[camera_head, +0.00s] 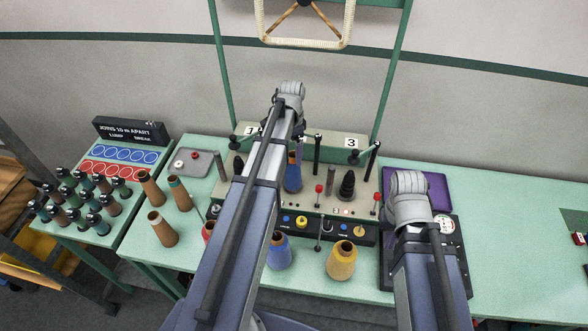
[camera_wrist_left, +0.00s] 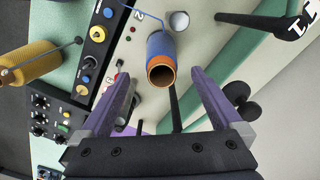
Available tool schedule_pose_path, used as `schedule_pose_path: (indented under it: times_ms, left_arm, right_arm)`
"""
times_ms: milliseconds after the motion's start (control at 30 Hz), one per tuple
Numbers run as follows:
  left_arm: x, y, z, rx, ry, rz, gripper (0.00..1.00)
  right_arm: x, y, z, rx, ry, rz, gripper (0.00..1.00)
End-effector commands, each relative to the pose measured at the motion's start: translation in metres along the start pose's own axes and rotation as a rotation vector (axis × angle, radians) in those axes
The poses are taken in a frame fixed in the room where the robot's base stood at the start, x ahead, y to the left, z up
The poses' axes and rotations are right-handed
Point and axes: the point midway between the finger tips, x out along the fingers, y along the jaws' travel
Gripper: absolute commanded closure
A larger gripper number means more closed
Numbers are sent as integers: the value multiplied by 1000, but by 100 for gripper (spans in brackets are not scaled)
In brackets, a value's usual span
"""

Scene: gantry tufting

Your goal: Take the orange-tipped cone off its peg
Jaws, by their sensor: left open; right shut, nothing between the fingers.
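A blue yarn cone with an orange rim at its open tip (camera_wrist_left: 160,48) is in the left wrist view, on the grey machine panel. In the head view a blue cone (camera_head: 292,180) stands upright on the panel, partly hidden by my left arm; its tip colour is unclear there. My left gripper (camera_wrist_left: 165,76) is open, its two purple-grey fingers on either side of the line to the cone's tip. The cone appears beyond the fingertips, and no contact shows.
A yellow cone (camera_head: 341,262) and another blue cone (camera_head: 279,252) stand in front of the panel. A black stacked piece (camera_head: 347,185) and dark posts (camera_head: 317,155) stand on the panel nearby. Several brown cones (camera_head: 162,228) are at the left. The far-right table (camera_head: 510,260) is mostly clear.

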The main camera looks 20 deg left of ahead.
Motion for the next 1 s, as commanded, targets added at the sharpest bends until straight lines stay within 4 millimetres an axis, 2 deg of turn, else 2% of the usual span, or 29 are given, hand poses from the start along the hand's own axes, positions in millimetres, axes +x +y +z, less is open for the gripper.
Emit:
schedule_pose_path:
  times_ms: [333, 667, 1000]
  left_arm:
    - [26, 0, 0, 0, 0, 0, 1]
    - [32, -1, -1, 0, 0, 0, 1]
    - [72, -3, -3, 0, 0, 0, 1]
  right_arm:
    - [26, -2, -2, 2, 1, 0, 100]
    - [32, -3, -2, 2, 1, 0, 100]
    - [72, -6, -5, -4, 2, 2, 100]
